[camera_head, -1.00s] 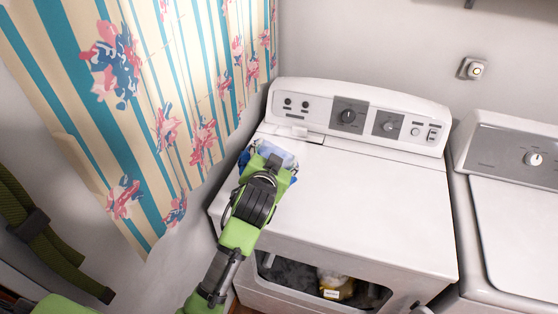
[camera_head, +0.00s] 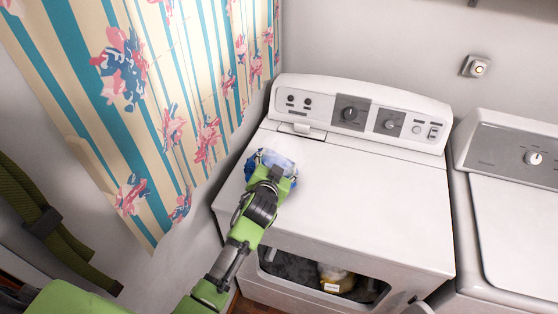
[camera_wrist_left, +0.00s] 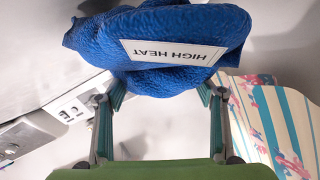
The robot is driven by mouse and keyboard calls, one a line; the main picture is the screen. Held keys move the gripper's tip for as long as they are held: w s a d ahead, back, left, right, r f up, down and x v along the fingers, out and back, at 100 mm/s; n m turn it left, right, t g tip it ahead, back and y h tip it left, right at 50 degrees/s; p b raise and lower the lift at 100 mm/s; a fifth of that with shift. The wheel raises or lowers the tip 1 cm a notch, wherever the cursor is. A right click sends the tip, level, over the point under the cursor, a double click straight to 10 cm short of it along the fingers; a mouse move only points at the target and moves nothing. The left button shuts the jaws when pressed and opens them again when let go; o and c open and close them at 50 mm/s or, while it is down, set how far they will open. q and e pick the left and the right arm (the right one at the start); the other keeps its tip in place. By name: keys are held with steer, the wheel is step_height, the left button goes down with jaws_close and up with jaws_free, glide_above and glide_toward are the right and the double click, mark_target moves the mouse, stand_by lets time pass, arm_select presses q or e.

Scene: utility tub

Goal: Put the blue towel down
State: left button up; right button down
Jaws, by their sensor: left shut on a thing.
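The blue towel (camera_head: 252,171) is bunched at the tip of my left arm, over the back left part of the dryer's top. In the left wrist view, the towel (camera_wrist_left: 110,40) is blue with a white label reading HIGH HEAT, upside down in the picture. My left gripper (camera_head: 275,172) is shut on the towel, which sits between its two fingertips in the wrist view (camera_wrist_left: 160,92). The arm hides part of the towel in the head view, and I cannot tell whether it touches the dryer top.
The white dryer (camera_head: 350,195) has a mostly clear top, a control panel (camera_head: 365,112) behind and an open front with things inside. A washer (camera_head: 515,230) stands at right. A striped floral curtain (camera_head: 165,110) hangs close at left.

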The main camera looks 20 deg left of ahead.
arm_select(q)
steer(key=o, duration=1.3)
steer(key=shift+f, duration=0.15)
steer(key=shift+r, duration=0.25)
steer(key=shift+s, duration=0.35)
steer(key=b+v, duration=0.1)
steer(key=v, duration=1)
steer(key=shift+s+b, duration=0.15)
steer(key=shift+b, duration=0.25)
steer(key=shift+d, duration=0.15)
